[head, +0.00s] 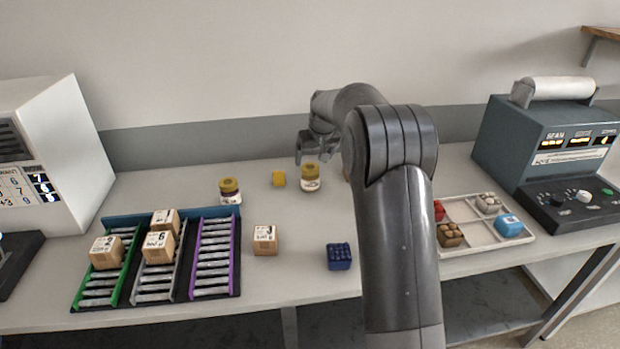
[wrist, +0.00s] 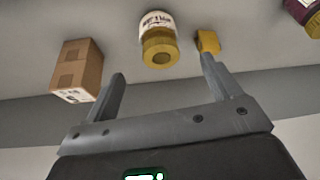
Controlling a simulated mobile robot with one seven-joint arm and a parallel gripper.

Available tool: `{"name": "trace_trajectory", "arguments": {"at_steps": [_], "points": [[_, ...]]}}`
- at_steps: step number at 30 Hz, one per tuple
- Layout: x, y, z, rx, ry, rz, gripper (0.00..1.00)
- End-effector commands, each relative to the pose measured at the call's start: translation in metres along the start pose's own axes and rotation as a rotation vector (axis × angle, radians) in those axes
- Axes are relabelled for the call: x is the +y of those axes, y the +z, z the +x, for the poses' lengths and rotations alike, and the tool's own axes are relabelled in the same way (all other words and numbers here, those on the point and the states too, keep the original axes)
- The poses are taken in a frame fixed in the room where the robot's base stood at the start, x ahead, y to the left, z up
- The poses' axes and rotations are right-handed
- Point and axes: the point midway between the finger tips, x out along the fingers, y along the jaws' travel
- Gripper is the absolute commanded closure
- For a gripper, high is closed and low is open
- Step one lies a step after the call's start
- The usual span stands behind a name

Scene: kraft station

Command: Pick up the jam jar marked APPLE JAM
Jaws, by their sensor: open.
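One jar (head: 310,177) with a yellow lid and pale label stands at the back middle of the table. In the wrist view this jar (wrist: 158,40) lies ahead of my fingers, near the middle of the gap. A second yellow-lidded jar (head: 230,190) stands further left, and its dark red body (wrist: 305,14) shows at the wrist view's top right corner. I cannot read either label well enough to tell which says APPLE JAM. My gripper (head: 308,156) is open and empty, behind and above the first jar, apart from it.
A yellow block (head: 279,179) sits between the jars. A cardboard box (wrist: 77,66) stands on the first jar's other side, mostly hidden by my arm in the head view. Roller lanes with boxes (head: 157,247), a carton (head: 265,240), a blue block (head: 339,256) and a divided tray (head: 470,240) lie nearer.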

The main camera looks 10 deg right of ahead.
Motion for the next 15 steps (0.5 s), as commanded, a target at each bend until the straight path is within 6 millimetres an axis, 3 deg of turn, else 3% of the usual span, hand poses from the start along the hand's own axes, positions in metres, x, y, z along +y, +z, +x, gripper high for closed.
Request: {"name": "trace_trajectory", "arguments": {"at_steps": [15], "points": [[0.001, -0.002, 0.061, 0.000, -0.001, -0.001, 0.17]]}}
